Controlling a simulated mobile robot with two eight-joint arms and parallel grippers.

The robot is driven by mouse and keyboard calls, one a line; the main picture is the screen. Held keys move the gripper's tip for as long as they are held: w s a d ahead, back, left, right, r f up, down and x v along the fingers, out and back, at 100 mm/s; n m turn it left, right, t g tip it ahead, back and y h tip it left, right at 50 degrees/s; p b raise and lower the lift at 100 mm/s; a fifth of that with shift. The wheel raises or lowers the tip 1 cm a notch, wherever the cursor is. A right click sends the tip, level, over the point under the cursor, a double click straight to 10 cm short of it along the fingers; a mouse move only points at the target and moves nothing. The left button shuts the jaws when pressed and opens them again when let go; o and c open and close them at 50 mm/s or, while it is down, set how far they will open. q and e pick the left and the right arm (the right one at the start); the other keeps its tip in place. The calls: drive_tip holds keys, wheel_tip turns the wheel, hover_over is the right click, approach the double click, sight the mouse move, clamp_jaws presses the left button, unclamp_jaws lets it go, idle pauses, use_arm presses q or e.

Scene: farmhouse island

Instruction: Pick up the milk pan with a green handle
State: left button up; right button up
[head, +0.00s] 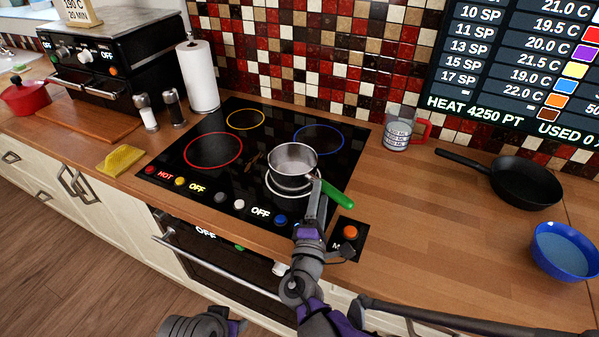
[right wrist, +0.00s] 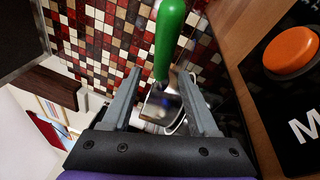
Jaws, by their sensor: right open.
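The milk pan (head: 292,159) is a small metal pan with a green handle (head: 338,194). It is upright at the front right ring of the black hob, its handle pointing right and toward the front. My right gripper (head: 316,188) is at the handle, close to the pan's side. In the right wrist view, the open fingers (right wrist: 160,76) have the green handle (right wrist: 169,38) showing between and beyond their tips, with the metal pan (right wrist: 162,108) partly visible behind. I cannot tell whether either finger touches the handle.
The black hob (head: 215,178) has knobs along its front edge. A measuring cup (head: 398,133), a black frying pan (head: 525,182) and a blue bowl (head: 563,252) stand right on the wooden counter (head: 440,235). A yellow sponge (head: 120,160) lies left. The counter right of the hob has free room.

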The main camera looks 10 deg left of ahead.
sight(325, 182)
drive_tip(key=w, duration=0.2)
drive_tip(key=w+d, duration=0.1)
drive_tip(key=w, duration=0.1)
drive_tip(key=shift+w+r, duration=0.1)
drive_tip(key=shift+r, duration=0.15)
clamp_jaws()
idle(1.1)
